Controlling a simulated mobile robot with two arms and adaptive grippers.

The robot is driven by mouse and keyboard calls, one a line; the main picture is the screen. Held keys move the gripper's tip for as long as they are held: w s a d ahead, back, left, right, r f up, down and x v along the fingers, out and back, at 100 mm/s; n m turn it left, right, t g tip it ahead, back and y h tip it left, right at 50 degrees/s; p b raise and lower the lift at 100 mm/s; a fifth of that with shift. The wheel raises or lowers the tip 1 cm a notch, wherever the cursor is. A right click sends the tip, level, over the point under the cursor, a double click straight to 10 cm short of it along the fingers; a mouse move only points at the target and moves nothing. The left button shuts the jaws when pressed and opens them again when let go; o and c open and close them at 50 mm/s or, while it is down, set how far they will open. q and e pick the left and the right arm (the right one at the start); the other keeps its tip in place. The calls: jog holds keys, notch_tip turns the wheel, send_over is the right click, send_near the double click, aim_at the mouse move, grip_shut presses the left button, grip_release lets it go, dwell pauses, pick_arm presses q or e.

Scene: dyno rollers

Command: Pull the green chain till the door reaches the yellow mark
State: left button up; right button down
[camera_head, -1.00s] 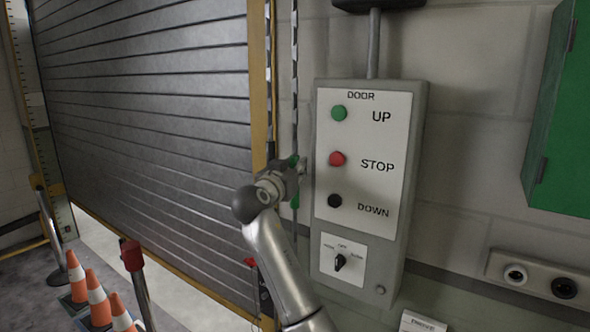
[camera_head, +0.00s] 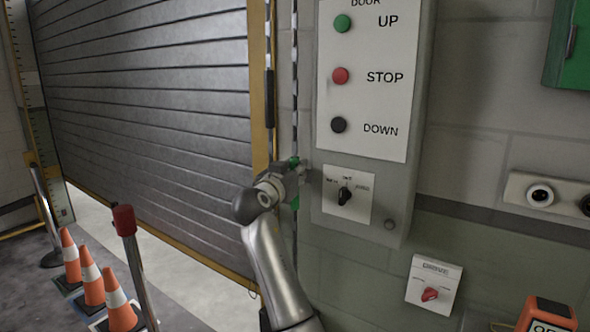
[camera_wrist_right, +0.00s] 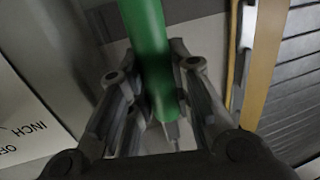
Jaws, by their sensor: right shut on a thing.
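My right gripper (camera_head: 297,180) is shut on the green chain (camera_head: 295,203), beside the lower part of the control box. Green shows above and below the fingers. In the right wrist view the green chain grip (camera_wrist_right: 148,50) runs between the two fingers (camera_wrist_right: 160,105). The grey slatted door (camera_head: 150,120) stands partly raised, with a bright strip of floor under its lower edge. A ruled post (camera_head: 38,130) with a yellowish part stands at the door's left side; I cannot make out the yellow mark clearly. My left gripper is not in view.
The control box (camera_head: 325,110) with UP, STOP and DOWN buttons and a selector switch (camera_head: 345,194) is close right of my gripper. A red-topped post (camera_head: 124,220) and orange cones (camera_head: 92,285) stand at lower left. A red switch (camera_head: 430,294) is at lower right.

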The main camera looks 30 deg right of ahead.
jog(key=shift+f+b, duration=0.4)
jog(key=shift+f, duration=0.6)
jog(key=c, duration=1.3)
grip_release()
jog(key=shift+r, duration=0.1)
jog(key=shift+a+r, duration=0.1)
jog(key=v, duration=1.2)
